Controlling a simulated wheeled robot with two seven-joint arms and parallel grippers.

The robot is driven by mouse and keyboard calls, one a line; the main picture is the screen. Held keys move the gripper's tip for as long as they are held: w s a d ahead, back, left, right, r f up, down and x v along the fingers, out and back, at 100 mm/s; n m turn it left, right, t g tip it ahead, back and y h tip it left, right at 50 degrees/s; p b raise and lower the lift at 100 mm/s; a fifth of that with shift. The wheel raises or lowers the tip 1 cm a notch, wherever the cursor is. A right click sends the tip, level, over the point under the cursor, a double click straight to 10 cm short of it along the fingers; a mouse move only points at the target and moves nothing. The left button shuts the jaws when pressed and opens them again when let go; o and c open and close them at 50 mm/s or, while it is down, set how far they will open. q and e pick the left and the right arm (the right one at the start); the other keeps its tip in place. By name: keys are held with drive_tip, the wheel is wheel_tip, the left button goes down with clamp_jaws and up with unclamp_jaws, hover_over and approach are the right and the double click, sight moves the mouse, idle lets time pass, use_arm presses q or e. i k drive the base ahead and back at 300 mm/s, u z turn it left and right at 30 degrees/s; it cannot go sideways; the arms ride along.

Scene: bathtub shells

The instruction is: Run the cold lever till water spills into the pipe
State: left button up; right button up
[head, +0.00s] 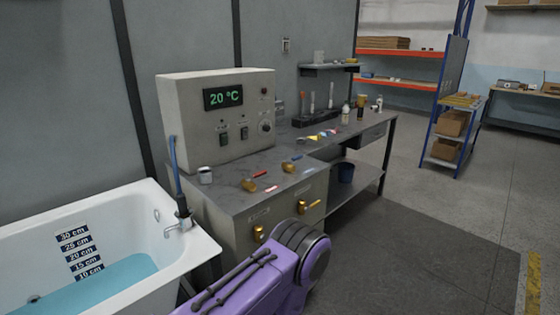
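A valve with a blue lever (293,159) sits on the grey bench top. I take it for the cold lever. A valve with a red lever (257,175) stands left of it, nearer the tub. The white bathtub (120,205) holds blue water (105,285), its surface near the 10 cm mark. A metal tap (181,222) is on the tub's right rim, with an upright blue pipe (174,158) above it. No flowing water shows at the tap. A purple arm of mine crosses the bottom middle; neither gripper is in view.
A control box (215,140) reading 20 °C stands on the bench (235,195) behind the levers. Two brass valves (259,235) are on the bench's front. Bottles (346,113) and a rack (316,118) stand farther back. The floor at right is clear.

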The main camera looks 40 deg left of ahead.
sight(299, 156)
drive_tip(key=u, duration=1.05)
